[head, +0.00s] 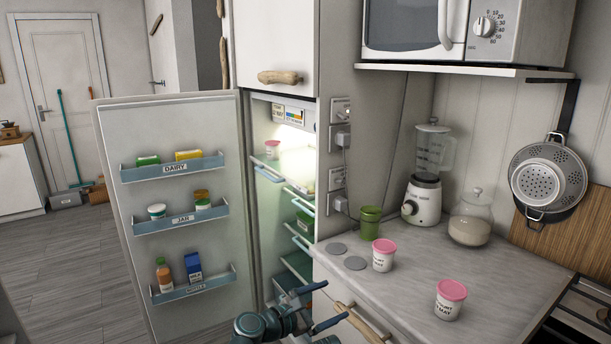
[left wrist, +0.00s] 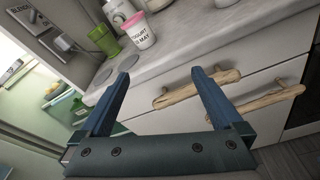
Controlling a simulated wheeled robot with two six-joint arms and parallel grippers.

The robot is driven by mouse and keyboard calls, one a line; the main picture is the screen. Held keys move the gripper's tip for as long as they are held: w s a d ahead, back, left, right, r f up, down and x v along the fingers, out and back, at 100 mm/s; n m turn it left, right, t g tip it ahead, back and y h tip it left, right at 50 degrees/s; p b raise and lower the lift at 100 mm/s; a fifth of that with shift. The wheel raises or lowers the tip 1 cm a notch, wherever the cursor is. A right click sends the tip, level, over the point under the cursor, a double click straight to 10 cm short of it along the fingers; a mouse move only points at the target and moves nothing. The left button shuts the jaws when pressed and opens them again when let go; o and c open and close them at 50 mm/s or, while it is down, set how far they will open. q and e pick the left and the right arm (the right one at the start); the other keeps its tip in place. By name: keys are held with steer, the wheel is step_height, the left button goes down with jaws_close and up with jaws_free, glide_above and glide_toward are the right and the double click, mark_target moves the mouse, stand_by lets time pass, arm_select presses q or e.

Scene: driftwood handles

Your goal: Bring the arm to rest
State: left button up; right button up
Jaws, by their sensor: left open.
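My left gripper (head: 328,304) is at the bottom of the head view, in front of the counter's drawer front and beside the open fridge. Its two blue fingers are apart with nothing between them, as the left wrist view (left wrist: 160,74) also shows. The wooden drawer handles (left wrist: 196,88) lie beyond the fingertips in that view. My right gripper is in neither view.
The fridge door (head: 180,235) stands wide open on the left, with stocked racks. Pink-lidded yogurt cups (head: 383,256) (head: 450,300), a green cup (head: 370,222), a blender (head: 424,185) and a glass jar (head: 470,220) stand on the counter (head: 400,300).

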arm_select(q)
steer(key=s+a+f+m+g+y, duration=0.3)
steer(key=a+f+m, duration=0.2)
steer(key=f+m, duration=0.2)
steer(key=s+a+f+m+g+y, duration=0.3)
steer(key=s+a+f+m, duration=0.1)
steer(key=f+m, duration=0.3)
steer(key=s+a+f+m+g+y, duration=0.2)
steer(key=s+a+m+y, duration=0.15)
steer(key=a, duration=0.35)
steer(key=s+a+f+m+g+y, duration=0.1)
steer(key=s+a+f+m+y, duration=0.1)
steer(key=s+a+m+y, duration=0.3)
steer(key=s+d+m+g, duration=0.1)
steer(key=s+d+m, duration=0.15)
steer(key=d, duration=0.65)
step_height(320, 180, up, 12)
steer(key=p, duration=1.2)
steer(key=shift+s+d+h, duration=0.2)
steer(key=shift+s+h, duration=0.15)
steer(key=shift+s, duration=0.1)
